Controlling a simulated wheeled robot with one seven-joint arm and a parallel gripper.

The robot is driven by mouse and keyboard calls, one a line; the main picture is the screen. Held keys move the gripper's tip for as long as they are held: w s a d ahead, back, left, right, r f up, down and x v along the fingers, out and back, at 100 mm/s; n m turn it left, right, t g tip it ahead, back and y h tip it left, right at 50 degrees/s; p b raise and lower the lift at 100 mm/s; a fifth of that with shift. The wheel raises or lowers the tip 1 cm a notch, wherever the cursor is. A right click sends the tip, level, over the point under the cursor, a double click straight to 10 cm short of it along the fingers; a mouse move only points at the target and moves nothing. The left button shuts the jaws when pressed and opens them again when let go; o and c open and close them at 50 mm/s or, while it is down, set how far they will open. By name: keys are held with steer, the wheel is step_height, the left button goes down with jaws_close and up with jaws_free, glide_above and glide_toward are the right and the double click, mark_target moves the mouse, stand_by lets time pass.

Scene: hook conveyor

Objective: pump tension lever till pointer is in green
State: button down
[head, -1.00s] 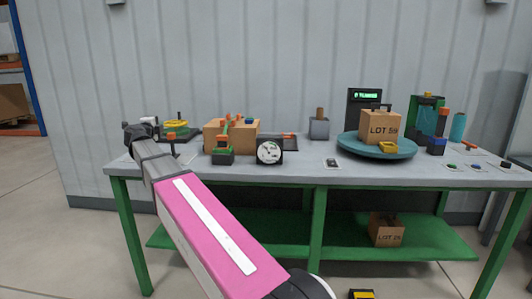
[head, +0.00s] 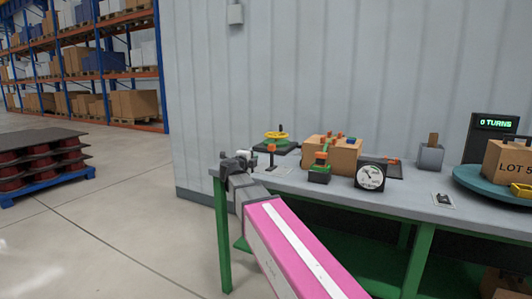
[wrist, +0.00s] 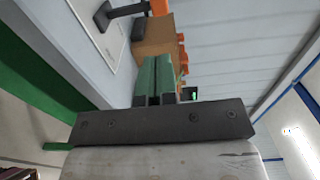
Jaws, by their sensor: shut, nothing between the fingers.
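A round white dial gauge (head: 370,177) in a black case stands near the bench front; its pointer is too small to read against any green band. Left of it, a small dark unit (head: 319,176) has a green arm and orange parts, likely the tension lever. A separate black post with an orange top (head: 271,148) stands on a plate further left. My gripper (head: 228,162) is shut and empty at the bench's left end, left of and apart from these. In the wrist view its green fingers (wrist: 154,78) are together, with an orange-ended black post (wrist: 128,12) beyond.
A cardboard box (head: 345,157) stands behind the dark unit and gauge. A yellow handwheel (head: 276,135) is at the back left. A turntable (head: 480,184) carries a box at right. Open floor lies left of the bench (head: 300,184).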

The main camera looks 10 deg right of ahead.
mark_target(270, 147)
steer(key=x, duration=1.4)
steer(key=shift+f, duration=0.1)
steer(key=shift+w+d, duration=0.1)
steer(key=shift+w, duration=0.05)
steer(key=shift+w+d+r, duration=0.2)
steer(key=shift+w+d, duration=0.15)
steer(key=shift+w, duration=0.2)
steer(key=shift+w+d+r, duration=0.15)
steer(key=shift+w+d, duration=0.25)
steer(key=shift+w, duration=0.15)
steer(key=shift+x, duration=1.65)
steer(key=shift+w+d, duration=0.1)
steer(key=shift+w, duration=0.05)
